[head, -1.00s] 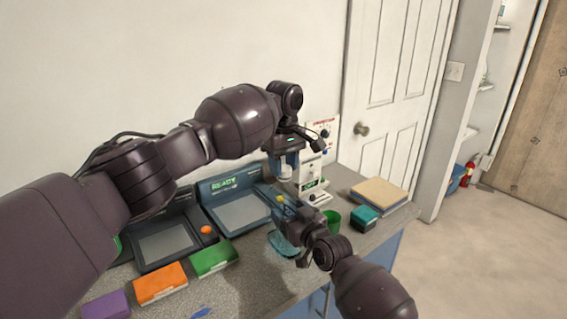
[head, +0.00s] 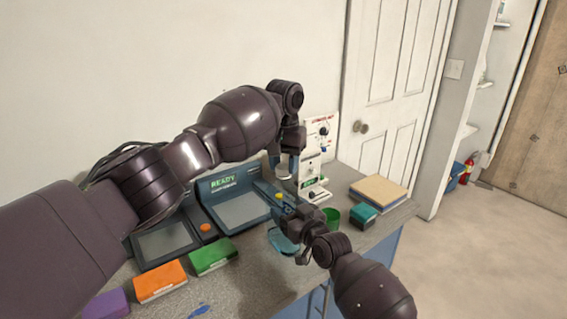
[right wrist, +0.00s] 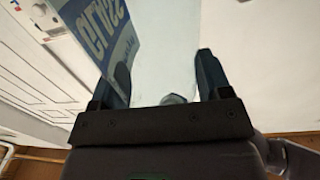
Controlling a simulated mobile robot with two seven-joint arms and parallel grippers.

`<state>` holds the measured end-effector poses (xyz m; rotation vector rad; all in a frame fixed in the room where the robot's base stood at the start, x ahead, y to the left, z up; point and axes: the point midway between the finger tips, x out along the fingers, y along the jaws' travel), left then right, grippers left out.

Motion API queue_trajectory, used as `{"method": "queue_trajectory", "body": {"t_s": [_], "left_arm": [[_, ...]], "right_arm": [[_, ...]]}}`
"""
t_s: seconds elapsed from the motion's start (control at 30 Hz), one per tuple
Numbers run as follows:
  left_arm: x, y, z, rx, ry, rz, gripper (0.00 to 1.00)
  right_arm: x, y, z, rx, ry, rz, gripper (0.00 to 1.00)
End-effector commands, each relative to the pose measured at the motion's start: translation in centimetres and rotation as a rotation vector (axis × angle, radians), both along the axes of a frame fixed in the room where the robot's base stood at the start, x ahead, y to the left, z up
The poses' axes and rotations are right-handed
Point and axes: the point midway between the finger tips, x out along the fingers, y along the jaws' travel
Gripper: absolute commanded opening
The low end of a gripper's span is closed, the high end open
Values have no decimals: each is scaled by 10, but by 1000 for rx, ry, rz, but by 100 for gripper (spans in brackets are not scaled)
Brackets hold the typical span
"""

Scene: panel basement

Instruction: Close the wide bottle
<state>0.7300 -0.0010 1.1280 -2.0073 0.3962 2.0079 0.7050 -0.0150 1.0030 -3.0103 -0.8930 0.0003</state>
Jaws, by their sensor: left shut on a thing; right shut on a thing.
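My left gripper (head: 283,165) is above the counter in the head view, pointing down, shut on a small whitish piece (head: 283,171) that looks like a lid. My right gripper (head: 284,222) is lower and nearer, shut on a pale blue see-through thing (head: 282,241) that looks like the wide bottle. The right fingers and wrist hide much of it. The lid-like piece is above the bottle and appears apart from it. In the right wrist view, a pale surface (right wrist: 160,55) fills the space between my right fingers (right wrist: 165,78); the bottle's outline is unclear there.
A white device (head: 318,150) with knobs stands behind the grippers. A green cup (head: 331,217), a teal box (head: 364,215) and a tan block (head: 378,190) are to the right. Blue-grey READY stations (head: 228,185) and orange (head: 160,281) and green (head: 213,256) boxes are left.

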Motion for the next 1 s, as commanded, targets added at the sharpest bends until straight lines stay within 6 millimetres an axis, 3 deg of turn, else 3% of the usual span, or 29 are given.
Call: {"method": "queue_trajectory", "body": {"t_s": [1.0], "left_arm": [[-4,-2,0,-1,-1,-1491,17]], "right_arm": [[0,0,-1,0,2,0,5]]}}
